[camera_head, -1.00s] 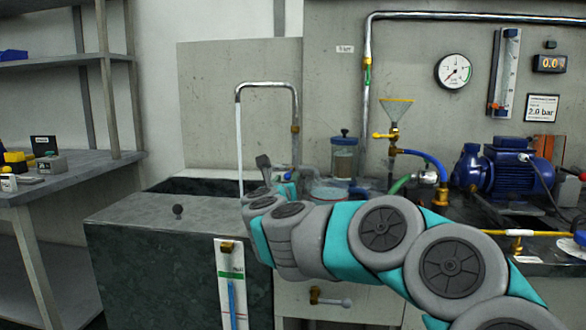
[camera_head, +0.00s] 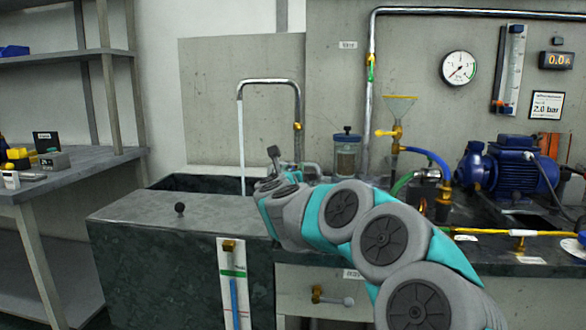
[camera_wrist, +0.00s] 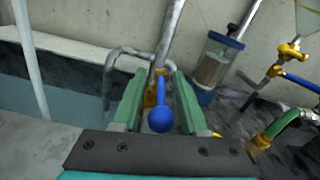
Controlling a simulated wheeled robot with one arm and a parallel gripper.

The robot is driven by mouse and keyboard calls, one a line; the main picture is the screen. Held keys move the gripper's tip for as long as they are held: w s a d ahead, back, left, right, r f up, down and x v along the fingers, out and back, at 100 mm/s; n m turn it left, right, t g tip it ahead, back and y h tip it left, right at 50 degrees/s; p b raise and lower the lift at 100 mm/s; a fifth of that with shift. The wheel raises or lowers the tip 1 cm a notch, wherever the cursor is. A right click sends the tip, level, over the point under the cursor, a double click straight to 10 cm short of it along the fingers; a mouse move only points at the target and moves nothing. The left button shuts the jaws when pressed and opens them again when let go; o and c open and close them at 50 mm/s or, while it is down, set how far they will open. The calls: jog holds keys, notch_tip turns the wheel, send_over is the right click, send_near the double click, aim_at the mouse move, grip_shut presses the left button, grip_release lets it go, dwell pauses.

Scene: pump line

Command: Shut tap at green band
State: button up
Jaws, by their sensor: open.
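The tap's curved metal spout (camera_head: 268,82) stands over the dark sink (camera_head: 205,183), and a pale stream of water (camera_head: 242,145) runs from it. In the wrist view the tap's lever with its blue ball end (camera_wrist: 160,119) lies between the two green fingers of my gripper (camera_wrist: 160,85). The fingers are open, with a gap visible on both sides of the ball. In the head view my arm hides the lever. The level gauge (camera_head: 228,257) on the sink front has a green band (camera_head: 232,273); its blue column (camera_head: 233,300) ends just below the band.
The blue pump (camera_head: 515,165) is farther right. A small dark knob (camera_head: 180,209) sits on the counter. A shelf unit (camera_head: 75,165) stands at left.

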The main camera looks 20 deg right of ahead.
grip_shut()
dwell(0.4)
dwell(1.1)
